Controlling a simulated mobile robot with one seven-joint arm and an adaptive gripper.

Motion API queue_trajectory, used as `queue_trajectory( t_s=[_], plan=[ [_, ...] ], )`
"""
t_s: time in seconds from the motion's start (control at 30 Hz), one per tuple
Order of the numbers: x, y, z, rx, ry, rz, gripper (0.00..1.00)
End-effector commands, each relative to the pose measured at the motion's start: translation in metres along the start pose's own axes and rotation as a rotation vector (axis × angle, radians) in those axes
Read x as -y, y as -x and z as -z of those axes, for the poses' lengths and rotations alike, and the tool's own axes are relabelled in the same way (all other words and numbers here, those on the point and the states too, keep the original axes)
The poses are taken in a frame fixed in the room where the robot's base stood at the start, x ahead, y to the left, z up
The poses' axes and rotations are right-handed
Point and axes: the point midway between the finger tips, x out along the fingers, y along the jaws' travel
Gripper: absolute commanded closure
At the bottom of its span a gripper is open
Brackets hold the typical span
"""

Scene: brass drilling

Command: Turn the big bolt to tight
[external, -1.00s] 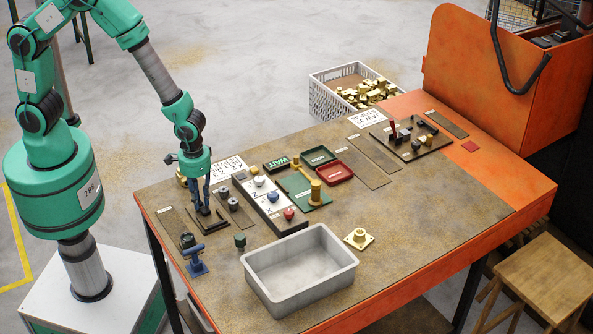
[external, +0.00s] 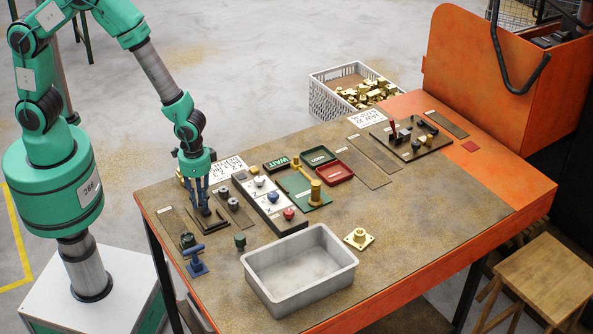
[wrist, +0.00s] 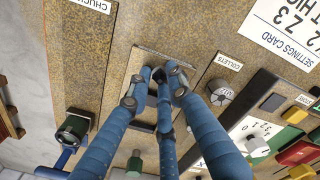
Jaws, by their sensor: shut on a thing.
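My gripper (external: 204,208) is low over the left part of the workbench, its blue fingers pointing down. In the wrist view its fingertips (wrist: 157,82) are close together over a dark flat piece (wrist: 148,78) and closed on a dark object there, mostly hidden by the fingers. I cannot tell what this object is. The big bolt is not clearly identifiable. A dark plate (external: 432,144) at the bench's far right bears small brass and dark fittings, a red-handled part (external: 393,131) and a black handle (external: 427,125); they are too small to tell apart.
A blue clamp-like tool (external: 196,262) and a green-topped knob (external: 240,241) stand near the fingers. A grey bin (external: 300,270) is at the front. A control box with knobs (external: 268,203) and collets (wrist: 220,92) lie to the right.

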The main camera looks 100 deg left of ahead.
Motion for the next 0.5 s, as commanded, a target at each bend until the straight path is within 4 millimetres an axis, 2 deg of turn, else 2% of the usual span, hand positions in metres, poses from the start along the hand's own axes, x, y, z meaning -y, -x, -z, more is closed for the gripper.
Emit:
queue_trajectory(
  t_s=[0.5],
  plan=[
    [-0.0005, 0.0002, 0.0002, -0.001, -0.045, 0.000, 1.00]
  ],
)
